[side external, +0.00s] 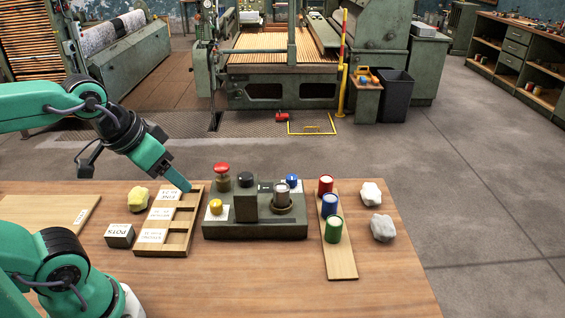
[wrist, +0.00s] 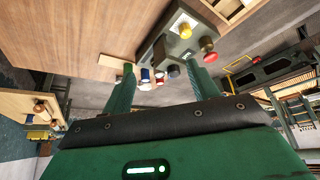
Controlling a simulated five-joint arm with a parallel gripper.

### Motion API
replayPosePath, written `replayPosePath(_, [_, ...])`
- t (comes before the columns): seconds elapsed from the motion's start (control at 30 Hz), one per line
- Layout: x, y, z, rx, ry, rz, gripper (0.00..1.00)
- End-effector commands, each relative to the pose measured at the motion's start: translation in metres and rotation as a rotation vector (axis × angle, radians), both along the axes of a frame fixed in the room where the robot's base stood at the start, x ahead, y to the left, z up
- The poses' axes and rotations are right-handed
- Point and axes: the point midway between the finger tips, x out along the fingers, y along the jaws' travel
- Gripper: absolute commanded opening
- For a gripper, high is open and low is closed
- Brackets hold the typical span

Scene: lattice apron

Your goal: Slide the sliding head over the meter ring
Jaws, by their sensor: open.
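A dark upright block, which looks like the sliding head (side external: 245,203), stands near the middle of a grey-green control box (side external: 258,231). To its right a round collar, which looks like the meter ring (side external: 283,206), surrounds a pale-topped cylinder. The head is beside the ring, apart from it. My gripper (side external: 184,186) is left of the box, over the compartment tray. In the wrist view my gripper (wrist: 160,63) shows two spread green fingers with nothing held. The control box (wrist: 160,30) shows beyond them; I cannot make out the head or ring there.
The box carries a red mushroom button (side external: 222,170), a yellow button (side external: 215,207) and a blue button (side external: 292,180). Left are a wooden tray (side external: 178,241), yellow lump (side external: 138,199) and grey block (side external: 119,236). Right are coloured cylinders on a board (side external: 341,262) and two stones. The front table is clear.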

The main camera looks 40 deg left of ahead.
Motion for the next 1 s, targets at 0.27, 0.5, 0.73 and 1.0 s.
replayPosePath(0.27, [0.001,0.0,0.001,-0.001,0.003,0.002,0.56])
replayPosePath(0.5, [0.014,0.001,0.006,-0.011,0.043,0.024,0.56])
replayPosePath(0.73, [0.043,0.003,0.014,-0.028,0.123,0.071,0.56])
replayPosePath(1.0, [0.086,0.007,0.016,-0.049,0.231,0.138,0.56])
